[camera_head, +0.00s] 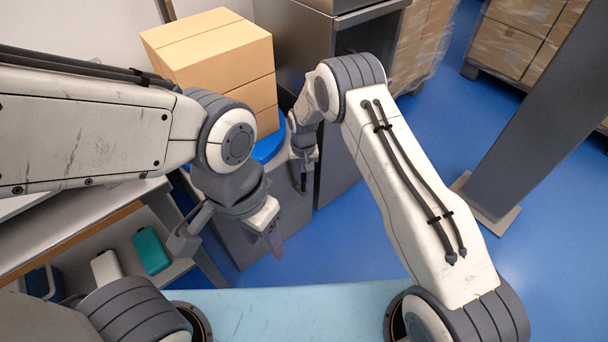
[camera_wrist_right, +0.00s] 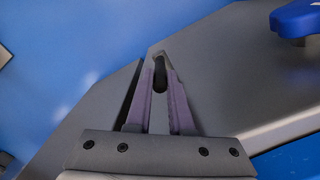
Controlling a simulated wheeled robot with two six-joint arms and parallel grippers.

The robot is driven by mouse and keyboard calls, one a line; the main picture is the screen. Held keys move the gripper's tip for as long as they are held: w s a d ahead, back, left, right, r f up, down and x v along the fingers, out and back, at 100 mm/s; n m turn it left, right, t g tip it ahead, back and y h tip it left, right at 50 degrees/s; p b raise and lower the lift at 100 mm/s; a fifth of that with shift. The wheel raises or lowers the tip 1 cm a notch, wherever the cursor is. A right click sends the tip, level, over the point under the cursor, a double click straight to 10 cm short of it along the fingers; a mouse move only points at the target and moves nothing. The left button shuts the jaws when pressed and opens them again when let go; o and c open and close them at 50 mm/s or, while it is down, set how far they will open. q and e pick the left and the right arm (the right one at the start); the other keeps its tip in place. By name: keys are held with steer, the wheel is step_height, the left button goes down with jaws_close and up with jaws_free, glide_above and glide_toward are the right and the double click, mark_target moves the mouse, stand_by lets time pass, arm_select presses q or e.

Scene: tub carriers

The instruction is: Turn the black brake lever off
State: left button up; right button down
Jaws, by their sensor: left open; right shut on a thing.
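The black brake lever (camera_wrist_right: 159,78) shows in the right wrist view as a small dark rounded piece between the fingertips of my right gripper (camera_wrist_right: 161,66). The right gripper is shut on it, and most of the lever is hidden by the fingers. In the head view my right gripper (camera_head: 302,186) points down beside the grey cabinet, and the lever cannot be made out there. My left gripper (camera_head: 277,246) hangs lower and to the left of the right one. It is open and I see nothing between its fingers.
Cardboard boxes (camera_head: 222,60) are stacked behind the arms, over something blue (camera_head: 268,148). A grey cabinet (camera_head: 338,165) stands close to the right gripper. A shelf at left holds a teal item (camera_head: 151,250) and a white one (camera_head: 106,268). A grey post (camera_head: 530,110) stands at right. Blue floor is clear between.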

steer(key=shift+s+a+h, duration=0.2)
steer(key=shift+a+h, duration=0.1)
steer(key=shift+s+a+f+t+h, duration=0.25)
steer(key=shift+s+a+t+h, duration=0.1)
steer(key=shift+a+t+h, duration=0.2)
steer(key=shift+s+a+r+t+h+b, duration=0.1)
steer(key=shift+t+h+b, duration=0.15)
steer(key=shift+b, duration=0.1)
steer(key=c, duration=0.8)
jaws_free()
steer(key=shift+r, duration=0.1)
